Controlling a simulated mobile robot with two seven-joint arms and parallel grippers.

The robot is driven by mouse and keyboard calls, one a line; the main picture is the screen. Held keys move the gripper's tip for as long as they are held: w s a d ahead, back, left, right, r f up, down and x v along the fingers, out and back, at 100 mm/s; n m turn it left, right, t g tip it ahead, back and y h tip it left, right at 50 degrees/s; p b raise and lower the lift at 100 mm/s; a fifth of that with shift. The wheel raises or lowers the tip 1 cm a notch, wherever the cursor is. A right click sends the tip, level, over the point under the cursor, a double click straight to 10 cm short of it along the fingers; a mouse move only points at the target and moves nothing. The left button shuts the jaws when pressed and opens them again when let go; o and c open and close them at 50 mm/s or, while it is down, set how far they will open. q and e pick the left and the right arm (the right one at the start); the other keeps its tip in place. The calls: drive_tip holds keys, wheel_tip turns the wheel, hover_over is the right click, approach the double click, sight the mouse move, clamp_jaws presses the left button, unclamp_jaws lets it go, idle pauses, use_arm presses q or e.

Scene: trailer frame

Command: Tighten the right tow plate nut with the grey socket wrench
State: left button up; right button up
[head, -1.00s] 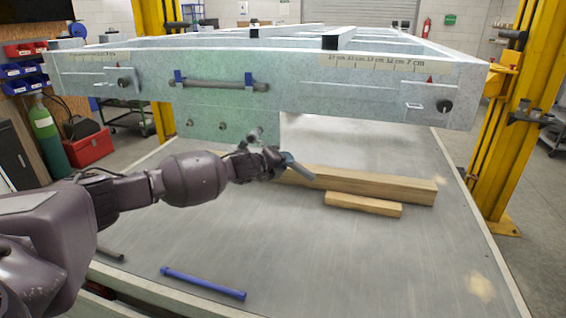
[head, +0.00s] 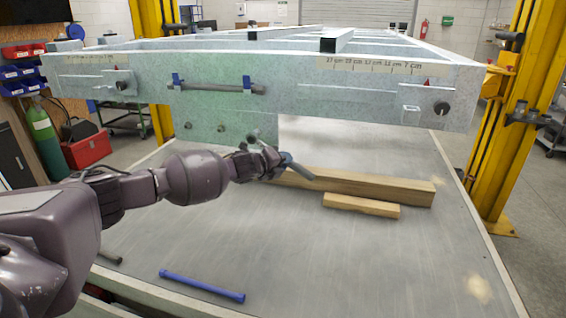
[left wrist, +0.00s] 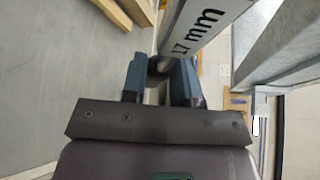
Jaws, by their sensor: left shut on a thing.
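My left gripper (head: 275,160) is shut on a grey socket wrench (head: 300,171), below the lower right edge of the greenish tow plate (head: 205,135). In the left wrist view the wrench (left wrist: 197,22) is marked "17 mm" and runs up from between the dark fingers (left wrist: 165,80). In the head view a round grey end (head: 252,138) shows just above the gripper, in front of the plate. I cannot tell whether it touches a nut. Two nuts, left (head: 188,125) and right (head: 221,128), show on the plate. My right gripper is not in view.
A blue wrench (head: 202,286) lies on the table (head: 370,265) at the front. A dark rod (head: 109,257) lies left of it. The trailer frame (head: 330,100) spans above. The table's right front is clear.

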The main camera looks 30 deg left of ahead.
use_arm(q)
clamp_jaws()
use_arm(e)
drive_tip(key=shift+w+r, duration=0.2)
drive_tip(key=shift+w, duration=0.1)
use_arm(q)
drive_tip(key=f, duration=0.1)
drive_tip(key=a+f+m+y+p, duration=0.1)
drive_tip(key=a+m+g, duration=0.1)
drive_tip(key=shift+s+a+f+y+p, duration=0.15)
drive_tip(key=shift+s+f+y+p, duration=0.15)
drive_tip(key=shift+f+y, duration=0.1)
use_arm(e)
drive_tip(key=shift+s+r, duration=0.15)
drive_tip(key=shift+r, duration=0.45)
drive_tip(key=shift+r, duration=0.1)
use_arm(q)
drive_tip(key=shift+s+a+f+m+g+y, duration=0.1)
drive_tip(key=shift+a+f+m+g+y, duration=0.4)
drive_tip(key=shift+a+m, duration=0.3)
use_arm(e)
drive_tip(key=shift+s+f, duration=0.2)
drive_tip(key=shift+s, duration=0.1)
